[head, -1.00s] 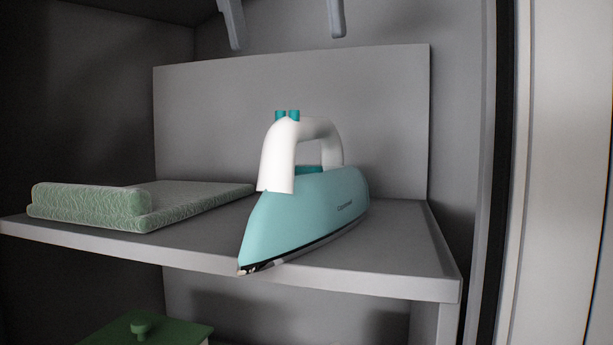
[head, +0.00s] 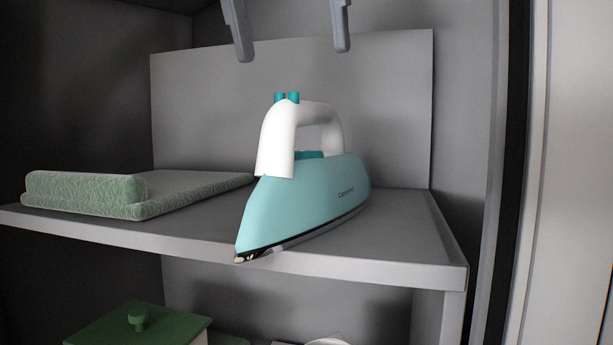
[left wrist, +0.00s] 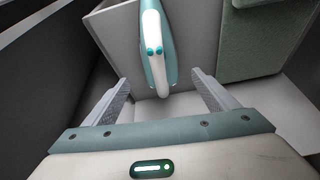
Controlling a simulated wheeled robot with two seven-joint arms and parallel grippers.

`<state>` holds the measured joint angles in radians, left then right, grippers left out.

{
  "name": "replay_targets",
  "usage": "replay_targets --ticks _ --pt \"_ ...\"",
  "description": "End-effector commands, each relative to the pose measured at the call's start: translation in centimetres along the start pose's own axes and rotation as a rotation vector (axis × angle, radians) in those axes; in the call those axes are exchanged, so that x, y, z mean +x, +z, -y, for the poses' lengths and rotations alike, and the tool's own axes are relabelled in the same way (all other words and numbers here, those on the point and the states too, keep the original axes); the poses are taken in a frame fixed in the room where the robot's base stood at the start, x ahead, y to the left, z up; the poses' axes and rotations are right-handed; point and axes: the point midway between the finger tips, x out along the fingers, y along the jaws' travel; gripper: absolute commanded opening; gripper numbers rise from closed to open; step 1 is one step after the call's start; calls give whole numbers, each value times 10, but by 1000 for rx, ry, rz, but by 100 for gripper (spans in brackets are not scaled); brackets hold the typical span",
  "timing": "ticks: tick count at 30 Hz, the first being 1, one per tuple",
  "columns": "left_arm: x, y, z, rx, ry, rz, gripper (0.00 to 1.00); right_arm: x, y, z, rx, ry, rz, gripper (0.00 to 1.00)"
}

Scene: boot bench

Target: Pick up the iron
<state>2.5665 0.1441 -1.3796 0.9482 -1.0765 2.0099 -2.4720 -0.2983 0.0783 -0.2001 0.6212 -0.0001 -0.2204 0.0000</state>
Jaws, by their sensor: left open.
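The iron (head: 306,203) has a teal body, a white handle and two teal buttons on top. It rests on the grey shelf (head: 400,225), its pointed tip at the front edge. My left gripper (head: 293,50) shows at the top of the head view, fingers apart and empty, above and behind the handle. In the left wrist view, the iron's white handle (left wrist: 155,55) lies ahead between the open fingers of my left gripper (left wrist: 162,90), not touched by them. My right gripper is not in view.
A green patterned folded item (head: 85,190) lies on the shelf left of the iron. A grey panel (head: 210,100) stands behind. Below is a green-lidded box (head: 139,325) with a knob. A wall and pale frame (head: 575,180) bound the right side. Shelf room right of the iron is bare.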

Motion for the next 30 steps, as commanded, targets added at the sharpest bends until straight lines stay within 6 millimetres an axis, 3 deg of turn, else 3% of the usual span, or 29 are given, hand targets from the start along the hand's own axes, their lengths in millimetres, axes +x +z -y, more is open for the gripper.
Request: replay_targets --ticks 1,6,15,30 --pt "16 2 0 2 2 4 80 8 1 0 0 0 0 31" --pt "45 1 0 2 2 3 80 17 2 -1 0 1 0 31" --pt "82 0 0 0 0 0 80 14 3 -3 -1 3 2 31" --pt "90 -1 0 0 0 1 80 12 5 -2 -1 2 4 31"
